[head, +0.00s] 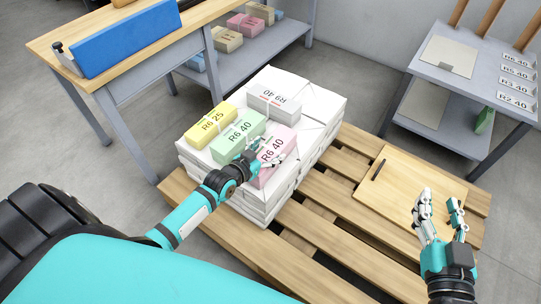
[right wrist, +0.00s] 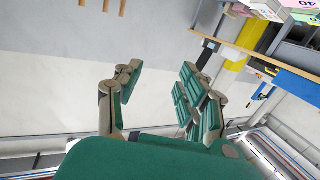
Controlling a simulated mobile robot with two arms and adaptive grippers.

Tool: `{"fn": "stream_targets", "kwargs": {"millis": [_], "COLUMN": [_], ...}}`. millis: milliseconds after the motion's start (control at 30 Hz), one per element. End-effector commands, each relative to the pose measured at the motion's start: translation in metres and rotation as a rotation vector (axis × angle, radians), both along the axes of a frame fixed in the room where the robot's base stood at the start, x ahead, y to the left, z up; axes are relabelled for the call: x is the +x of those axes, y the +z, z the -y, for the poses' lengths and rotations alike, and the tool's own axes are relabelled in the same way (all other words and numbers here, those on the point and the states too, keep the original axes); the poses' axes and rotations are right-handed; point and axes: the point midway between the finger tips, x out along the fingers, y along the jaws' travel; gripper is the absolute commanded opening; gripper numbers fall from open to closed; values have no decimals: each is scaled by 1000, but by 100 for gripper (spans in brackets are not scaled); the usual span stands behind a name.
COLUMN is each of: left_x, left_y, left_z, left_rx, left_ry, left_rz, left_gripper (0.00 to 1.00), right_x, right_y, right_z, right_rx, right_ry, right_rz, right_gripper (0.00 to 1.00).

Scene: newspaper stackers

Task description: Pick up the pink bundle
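The pink bundle (head: 283,143), marked R6 40, lies on top of a stack of white paper, at the right of the green bundle (head: 238,130) and the yellow bundle (head: 211,124). My left gripper (head: 262,157) is at the near left part of the pink bundle, with its fingers over and beside it. I cannot tell whether they are closed on it. My right gripper (head: 440,203) is open and empty over the right part of the pallet. In the right wrist view its fingers (right wrist: 160,90) are apart with nothing between them.
The paper stack (head: 325,105) stands on a wooden pallet (head: 300,238). A white bundle (head: 273,101) lies behind the coloured ones. A clipboard-like board (head: 400,190) lies on the pallet's right. A workbench (head: 150,50) stands at left, a grey shelf table (head: 480,85) at right.

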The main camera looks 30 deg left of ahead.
Motion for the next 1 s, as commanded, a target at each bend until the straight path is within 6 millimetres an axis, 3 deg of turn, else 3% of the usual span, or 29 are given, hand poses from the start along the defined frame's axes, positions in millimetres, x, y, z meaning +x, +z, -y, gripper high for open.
{"fn": "stream_targets", "kwargs": {"millis": [67,500,867,1000], "left_x": [0,1,1,1], "left_y": [0,4,5,10], "left_z": [0,0,0,0], "left_rx": [-1,-1,-1,-1], "left_ry": [0,0,1,1], "left_rz": [-1,9,7,8], "left_gripper": [63,8,8,8], "right_x": [0,0,0,-3], "right_y": [0,0,-1,-13], "right_z": [0,0,0,3], "right_rx": [0,0,-3,-20], "right_ry": [0,0,-1,-5], "right_rz": [0,-1,-12,-78], "right_gripper": [40,40,40,40]}}
